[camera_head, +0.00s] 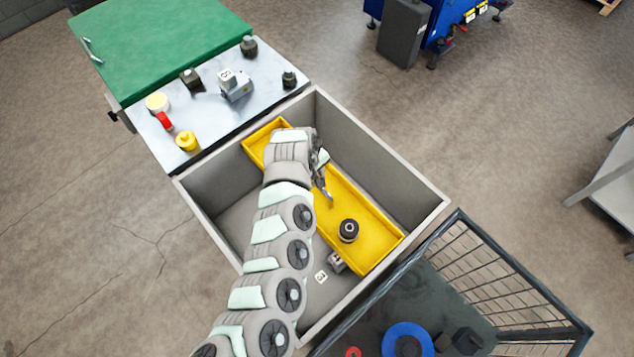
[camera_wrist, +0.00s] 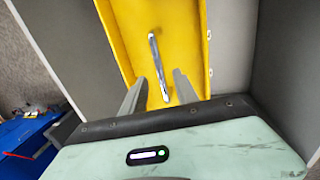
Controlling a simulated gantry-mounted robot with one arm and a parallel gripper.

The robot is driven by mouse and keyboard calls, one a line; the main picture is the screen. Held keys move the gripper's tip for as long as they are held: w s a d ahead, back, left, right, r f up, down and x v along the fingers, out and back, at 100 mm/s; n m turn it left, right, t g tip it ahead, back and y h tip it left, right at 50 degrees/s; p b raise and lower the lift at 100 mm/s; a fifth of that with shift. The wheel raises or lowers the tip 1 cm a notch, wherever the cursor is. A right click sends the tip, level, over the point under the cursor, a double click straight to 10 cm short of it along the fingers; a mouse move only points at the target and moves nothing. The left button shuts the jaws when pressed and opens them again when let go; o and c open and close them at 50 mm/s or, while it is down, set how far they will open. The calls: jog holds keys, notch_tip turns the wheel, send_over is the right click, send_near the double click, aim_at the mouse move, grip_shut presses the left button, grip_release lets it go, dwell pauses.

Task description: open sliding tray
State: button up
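The yellow tray (camera_head: 372,240) lies long and narrow inside a deep grey box (camera_head: 375,150). Part of the tray is hidden behind my arm. In the wrist view the tray (camera_wrist: 185,20) has a slim metal handle (camera_wrist: 153,52) on it. My gripper (camera_head: 325,188) is over the middle of the tray. In the wrist view my gripper's (camera_wrist: 161,75) two fingers stand apart, one on each side of the handle's near end. I see a gap beside the handle; whether a finger touches it I cannot tell.
A black round part (camera_head: 348,230) stands in the tray. A grey numbered block (camera_head: 337,262) and a pale block (camera_head: 321,277) are on the box floor. A metal plate (camera_head: 215,118) with several parts adjoins the box. A dark wire basket (camera_head: 510,275) stands at the lower right.

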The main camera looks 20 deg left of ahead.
jog(key=shift+w+d+f+b, duration=0.1)
jog(key=shift+w+f+b, duration=0.05)
jog(key=shift+f, duration=0.6)
jog(key=shift+w+d+f+b, duration=0.1)
jog(key=shift+w+f+b, duration=0.1)
jog(key=shift+f, duration=0.55)
jog(key=shift+w+f+b, duration=0.1)
jog(key=shift+f+b, duration=0.05)
jog(key=shift+f, duration=0.6)
jog(key=shift+c, duration=0.3)
grip_shut()
